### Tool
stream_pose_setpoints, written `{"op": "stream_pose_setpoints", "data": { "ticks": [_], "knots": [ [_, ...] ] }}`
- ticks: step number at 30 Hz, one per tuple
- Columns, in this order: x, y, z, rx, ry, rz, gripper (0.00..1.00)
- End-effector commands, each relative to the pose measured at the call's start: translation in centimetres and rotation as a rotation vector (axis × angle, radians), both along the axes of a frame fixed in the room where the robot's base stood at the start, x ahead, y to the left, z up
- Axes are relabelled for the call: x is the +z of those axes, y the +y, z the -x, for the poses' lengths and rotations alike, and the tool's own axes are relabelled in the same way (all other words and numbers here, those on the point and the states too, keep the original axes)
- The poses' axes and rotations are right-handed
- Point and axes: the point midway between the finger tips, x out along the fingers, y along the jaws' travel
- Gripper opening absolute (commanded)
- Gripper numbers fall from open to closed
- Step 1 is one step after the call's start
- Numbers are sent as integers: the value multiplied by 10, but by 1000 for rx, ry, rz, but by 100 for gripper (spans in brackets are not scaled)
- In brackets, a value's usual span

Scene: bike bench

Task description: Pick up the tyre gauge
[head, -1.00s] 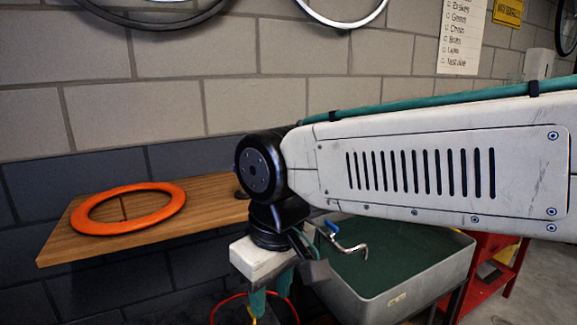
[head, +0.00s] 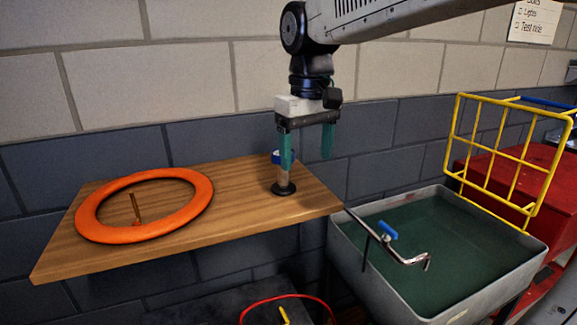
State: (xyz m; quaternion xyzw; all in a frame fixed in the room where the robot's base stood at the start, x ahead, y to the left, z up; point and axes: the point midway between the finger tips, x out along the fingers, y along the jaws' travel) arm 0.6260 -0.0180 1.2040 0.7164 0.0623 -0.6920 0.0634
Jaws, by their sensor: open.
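A slim brass-coloured stick (head: 136,208) stands inside an orange ring (head: 90,222) on the wooden shelf; it may be the tyre gauge, but I cannot tell for sure. A short upright object with a black round base (head: 284,189) and a blue collar stands near the shelf's right end, partly hidden by a finger. My gripper (head: 307,163) points down with two teal fingers apart, nothing seen between them. Its left finger overlaps the upright object in the picture; I cannot tell if they touch. The stick is well to the gripper's left.
The wooden shelf (head: 225,215) is clear between ring and upright object. A yellow wire rack (head: 510,165) stands by a red cabinet (head: 480,190). A red hoop (head: 285,297) lies below the shelf.

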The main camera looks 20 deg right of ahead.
Motion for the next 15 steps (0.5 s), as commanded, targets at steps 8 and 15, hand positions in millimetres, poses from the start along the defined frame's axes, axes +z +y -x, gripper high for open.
{"op": "stream_pose_setpoints", "data": {
  "ticks": [8,15],
  "knots": [
    [5,14,-86,72,31,2,74],
    [-11,17,-97,85,37,2,74]
  ]
}}
